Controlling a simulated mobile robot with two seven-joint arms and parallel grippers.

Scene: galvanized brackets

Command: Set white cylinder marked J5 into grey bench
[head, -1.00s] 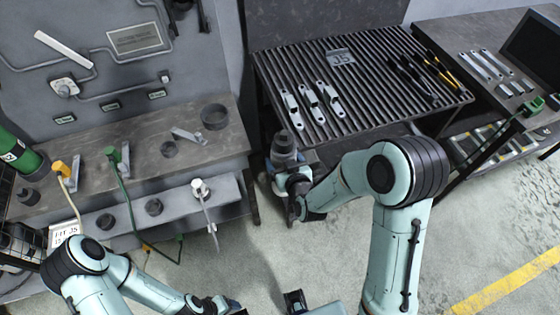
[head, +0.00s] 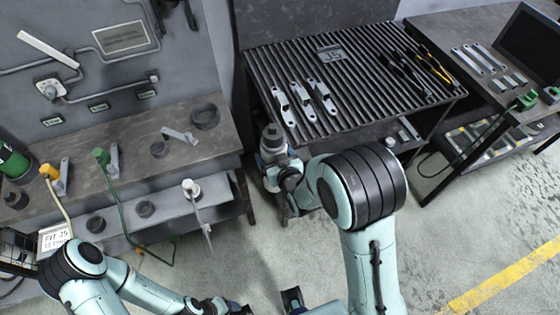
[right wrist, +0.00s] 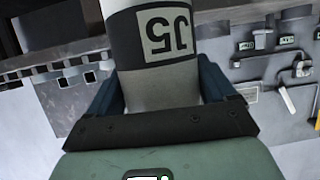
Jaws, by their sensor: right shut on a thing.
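In the right wrist view, my right gripper (right wrist: 162,86) is shut on a white cylinder (right wrist: 170,75) with a square label that reads J5, upside down in that picture. The dark blue fingers stand on both sides of it. Its far end is cut off by the top edge. In the head view, my right wrist is between the bench and the slatted table; the cylinder is not clear there. The grey bench (head: 215,140) is at the left, with a dark top and a lower grey ledge.
Dark rings (head: 205,115) and a small bracket (head: 180,135) lie on the bench top. A white-capped lever (head: 191,188) and cables are at the bench's front. The slatted table (head: 375,95) holds metal brackets (head: 318,97), a J5 plate (head: 331,54) and pliers.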

